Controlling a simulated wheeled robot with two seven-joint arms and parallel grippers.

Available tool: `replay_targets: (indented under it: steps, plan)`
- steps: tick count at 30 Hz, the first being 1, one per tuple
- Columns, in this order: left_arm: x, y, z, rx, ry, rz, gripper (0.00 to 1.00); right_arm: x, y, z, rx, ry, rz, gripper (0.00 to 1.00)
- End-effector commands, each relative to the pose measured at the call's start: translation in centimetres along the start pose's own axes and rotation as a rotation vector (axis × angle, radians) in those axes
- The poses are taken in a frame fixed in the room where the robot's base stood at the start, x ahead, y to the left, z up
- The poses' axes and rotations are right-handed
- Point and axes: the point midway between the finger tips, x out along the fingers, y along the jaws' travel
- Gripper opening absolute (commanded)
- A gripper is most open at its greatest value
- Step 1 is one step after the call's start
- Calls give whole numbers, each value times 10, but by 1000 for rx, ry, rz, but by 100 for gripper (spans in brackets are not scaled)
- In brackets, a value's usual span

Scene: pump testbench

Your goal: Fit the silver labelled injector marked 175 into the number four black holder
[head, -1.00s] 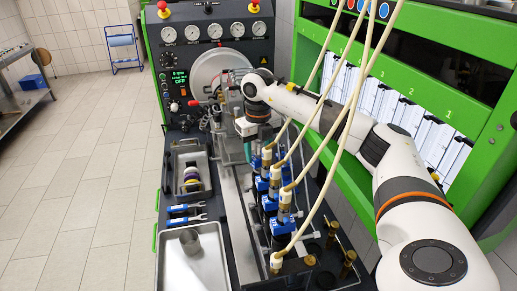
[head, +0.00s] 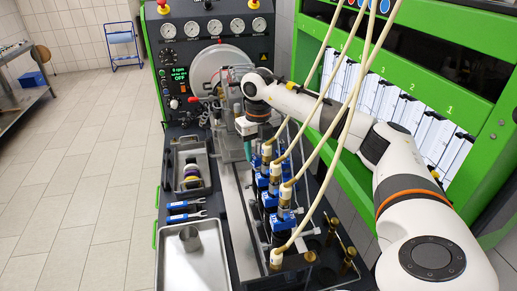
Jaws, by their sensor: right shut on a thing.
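My right arm reaches in from the right, and my right gripper (head: 248,150) points down at the far end of the injector row. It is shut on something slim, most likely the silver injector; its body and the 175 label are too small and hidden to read. Several injectors with blue parts (head: 284,208) stand upright in a row along the bench, with cream hoses on top. The number four black holder cannot be told apart, as the gripper and hoses cover the far end of the row. My left gripper is out of view.
A steel tray (head: 170,265) with a metal cup (head: 190,238) lies at the front left, with blue-handled wrenches (head: 187,211) behind it. Cream hoses (head: 330,150) hang across my right arm. The green test cabinet (head: 440,85) stands on the right.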

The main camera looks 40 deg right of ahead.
Motion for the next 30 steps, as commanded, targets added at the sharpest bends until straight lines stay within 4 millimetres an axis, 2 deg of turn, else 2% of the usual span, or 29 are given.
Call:
replay_targets:
  steps: [30]
  plan:
    - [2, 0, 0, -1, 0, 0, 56, 4, 0, 0, 0, 1, 0, 0]
